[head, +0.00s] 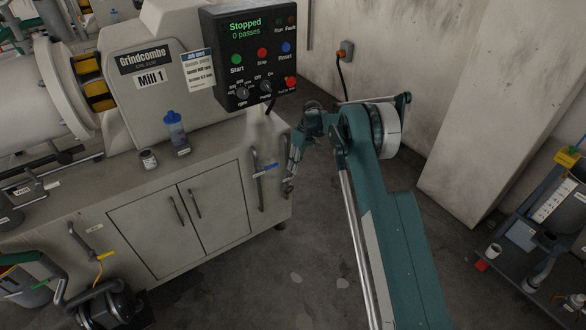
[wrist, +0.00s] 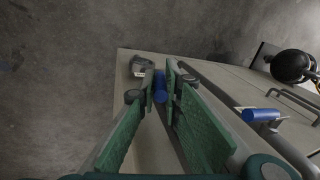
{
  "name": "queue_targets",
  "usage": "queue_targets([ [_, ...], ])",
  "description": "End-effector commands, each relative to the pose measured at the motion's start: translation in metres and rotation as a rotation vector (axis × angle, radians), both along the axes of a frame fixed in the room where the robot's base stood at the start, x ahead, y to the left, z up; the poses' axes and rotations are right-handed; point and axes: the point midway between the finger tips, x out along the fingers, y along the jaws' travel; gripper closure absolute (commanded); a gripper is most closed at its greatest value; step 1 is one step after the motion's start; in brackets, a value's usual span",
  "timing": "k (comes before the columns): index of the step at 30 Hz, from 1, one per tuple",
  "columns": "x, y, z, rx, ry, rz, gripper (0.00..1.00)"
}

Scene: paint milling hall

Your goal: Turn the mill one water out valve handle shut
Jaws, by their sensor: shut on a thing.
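Two blue valve handles show on the pipework of Mill 1 (head: 150,50) in the wrist view. One blue handle (wrist: 160,86) is between the green fingers of my gripper (wrist: 162,80), which is shut on it near the fingertips. The other blue handle (wrist: 262,115) stands apart to the right, by a small white label. In the head view one blue handle (head: 270,167) crosses a vertical pipe at the cabinet's right end. My gripper (head: 290,184) hangs just right of it, small and dark there. The gripped handle is hidden in the head view. I cannot read which valve is which.
The control panel (head: 249,60) reads "Stopped, 0 passes" and overhangs the corner near my arm. A trolley (head: 540,235) stands at right. The floor between is clear.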

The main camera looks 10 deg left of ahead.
Motion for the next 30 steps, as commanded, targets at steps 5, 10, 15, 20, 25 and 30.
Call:
queue_targets([
  [5, 0.005, -0.006, -0.004, 0.078, 0.079, -0.001, 1.00],
  [10, 0.008, -0.009, -0.007, 0.146, 0.148, 0.000, 1.00],
  [15, 0.011, -0.012, -0.011, 0.206, 0.209, 0.001, 1.00],
  [20, 0.013, -0.015, -0.013, 0.256, 0.259, 0.001, 1.00],
  [25, 0.015, -0.016, -0.015, 0.297, 0.302, 0.001, 1.00],
  [30, 0.016, -0.017, -0.016, 0.323, 0.326, 0.001, 1.00],
])
